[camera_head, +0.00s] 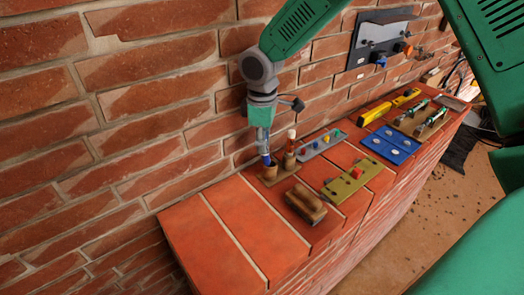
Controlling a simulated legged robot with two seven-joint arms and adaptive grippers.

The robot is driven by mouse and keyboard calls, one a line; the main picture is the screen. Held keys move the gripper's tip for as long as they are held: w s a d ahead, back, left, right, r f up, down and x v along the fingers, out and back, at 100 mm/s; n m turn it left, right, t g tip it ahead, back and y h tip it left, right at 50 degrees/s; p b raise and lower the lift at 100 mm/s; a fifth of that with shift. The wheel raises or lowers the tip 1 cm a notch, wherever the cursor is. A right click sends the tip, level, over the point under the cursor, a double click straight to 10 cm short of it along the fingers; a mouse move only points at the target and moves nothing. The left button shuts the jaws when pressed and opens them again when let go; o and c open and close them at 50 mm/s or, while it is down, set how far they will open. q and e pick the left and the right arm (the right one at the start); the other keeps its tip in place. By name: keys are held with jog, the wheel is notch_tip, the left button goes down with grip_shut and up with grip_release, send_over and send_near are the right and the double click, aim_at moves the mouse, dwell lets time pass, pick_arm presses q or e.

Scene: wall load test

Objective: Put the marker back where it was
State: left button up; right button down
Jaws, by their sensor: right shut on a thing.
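My right gripper (263,140) reaches down from the top in the head view and is shut on a marker (265,159), of which a blue part shows. The marker is upright at the left cup of a small wooden holder (269,181). I cannot tell whether its tip is inside the cup or just above it. A second marker-like item with a reddish-brown top and white band (291,141) stands in the holder's right cup. My left gripper is not in view.
A brown wooden block (305,203) lies in front of the holder on the brick ledge (246,222). An olive plate (347,186), a grey plate (320,144) and blue panels (391,144) lie to the right. The brick wall is close behind; the ledge's left end is clear.

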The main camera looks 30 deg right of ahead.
aim_at(270, 160)
jog(key=f, duration=0.1)
jog(key=s+d+f, duration=0.1)
jog(key=shift+d+f, duration=0.3)
jog(key=shift+f, duration=0.1)
jog(key=shift+w+d+f, duration=0.2)
jog(key=shift+d+f, duration=0.05)
jog(key=shift+d, duration=0.2)
jog(key=shift+w+d+f, duration=0.15)
jog(key=shift+d+f, duration=0.1)
jog(key=shift+d, duration=0.2)
jog(key=c, duration=1.4)
grip_release()
jog(key=shift+c, duration=0.2)
jog(key=shift+s+a+r, duration=0.1)
jog(key=shift+a+r, duration=0.1)
jog(key=shift+r, duration=0.05)
jog(key=shift+a+r, duration=0.15)
jog(key=shift+a, duration=0.2)
jog(key=shift+a+r, duration=0.1)
jog(key=shift+a, duration=0.15)
jog(key=shift+a+r, duration=0.2)
jog(key=shift+r, duration=0.1)
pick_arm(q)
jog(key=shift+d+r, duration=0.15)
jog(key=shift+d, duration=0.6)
pick_arm(e)
notch_tip(270, 160, up, 11)
jog(key=shift+r, duration=0.15)
